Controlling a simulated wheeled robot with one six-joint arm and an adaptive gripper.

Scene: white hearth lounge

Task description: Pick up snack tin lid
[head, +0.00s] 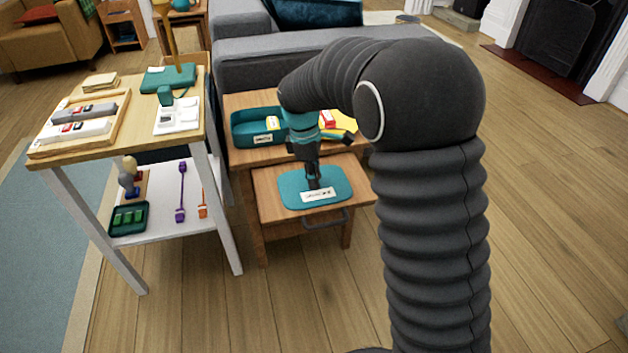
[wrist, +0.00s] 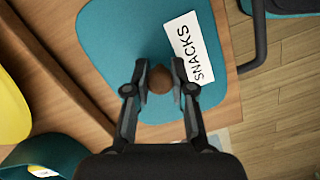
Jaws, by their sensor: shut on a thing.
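The snack tin lid (head: 297,190) is a flat teal panel with rounded corners and a white label. It lies over the pulled-out drawer of the small wooden side table in the head view. In the wrist view the lid (wrist: 115,45) shows its label reading "SNACKS" and a round brown knob (wrist: 160,79). My gripper (head: 313,186) points down at the lid. In the wrist view my gripper (wrist: 160,76) is shut on the knob, with a finger on each side. I cannot tell whether the lid touches the drawer beneath it.
A teal open tin (head: 245,127) stands on the side table (head: 238,101), with yellow items to its right, partly behind my arm. A drawer handle (head: 325,221) juts out in front. A white-legged shelf table (head: 196,78) with several objects stands close on the left. Wooden floor lies clear in front.

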